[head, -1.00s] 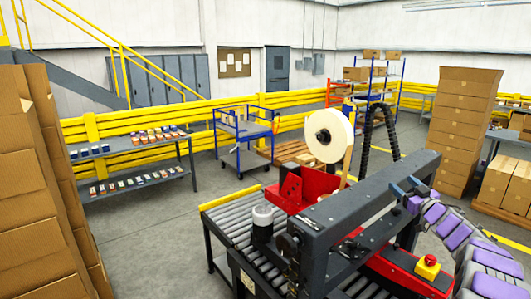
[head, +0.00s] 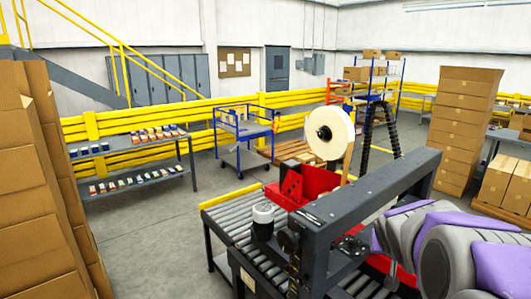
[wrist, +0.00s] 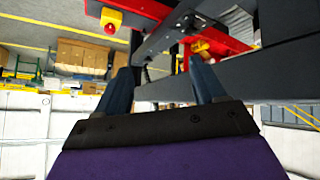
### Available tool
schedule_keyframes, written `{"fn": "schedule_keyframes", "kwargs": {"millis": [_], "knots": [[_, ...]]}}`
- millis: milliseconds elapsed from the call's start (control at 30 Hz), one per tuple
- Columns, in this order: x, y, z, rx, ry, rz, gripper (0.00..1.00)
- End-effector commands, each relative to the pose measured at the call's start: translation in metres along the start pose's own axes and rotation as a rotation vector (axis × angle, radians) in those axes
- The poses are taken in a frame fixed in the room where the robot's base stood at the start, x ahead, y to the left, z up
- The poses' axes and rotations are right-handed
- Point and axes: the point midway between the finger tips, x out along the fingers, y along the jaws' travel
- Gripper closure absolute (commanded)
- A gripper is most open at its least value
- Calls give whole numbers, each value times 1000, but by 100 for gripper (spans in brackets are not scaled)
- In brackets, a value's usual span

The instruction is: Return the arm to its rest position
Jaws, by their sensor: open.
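My gripper (wrist: 162,82) shows in the wrist view with its two dark blue fingers apart and nothing between them. The wrist view is upside down, with the taping machine's dark beam and red parts beyond the fingertips. In the head view my purple and grey arm (head: 455,245) fills the lower right, folded in close, and my fingers cannot be made out there. The taping machine (head: 385,195), with a white tape roll (head: 330,133) on top, stands just beyond the arm and is partly hidden by it.
A roller conveyor (head: 232,212) runs from the machine, with a black and white cylinder (head: 262,222) on its side. A blue cart (head: 243,138), a grey shelf (head: 135,183) with small items and tall carton stacks (head: 465,130) stand around. Grey floor is clear at left centre.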

Motion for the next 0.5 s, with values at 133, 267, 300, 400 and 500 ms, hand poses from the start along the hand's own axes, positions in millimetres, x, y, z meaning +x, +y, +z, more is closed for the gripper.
{"fn": "schedule_keyframes", "kwargs": {"millis": [133, 267, 300, 400, 500], "knots": [[-46, -25, 87, -38, -210, -33, 30], [-86, -42, 166, -80, -400, -77, 30], [-100, -47, 190, -97, -459, -93, 30], [-134, -58, 246, -135, -592, -139, 30], [-165, -66, 294, -173, -710, -184, 30]]}}
